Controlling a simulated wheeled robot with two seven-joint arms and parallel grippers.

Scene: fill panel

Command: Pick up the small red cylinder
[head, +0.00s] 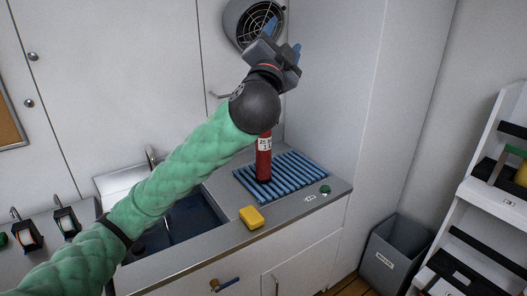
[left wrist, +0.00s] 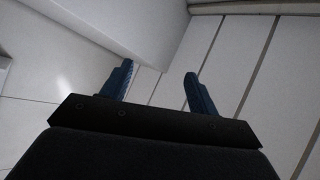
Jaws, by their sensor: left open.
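The red cylinder (head: 263,160) stands upright on a blue ribbed mat (head: 300,176) on the counter in the head view. It has a white label near its top, and my left arm hides its upper end. My left gripper (head: 283,40) is raised above and behind the cylinder, apart from it, in front of the white wall. In the left wrist view its two blue fingers (left wrist: 160,88) are spread with nothing between them. The cylinder does not show in the left wrist view. My right gripper is not in view.
A yellow sponge-like block (head: 251,217) lies at the counter's front edge, beside a dark sink (head: 190,222). A green button (head: 325,190) is right of the mat. A grey bin (head: 394,256) and white shelf rack (head: 480,200) stand right. A round vent (head: 240,22) is above.

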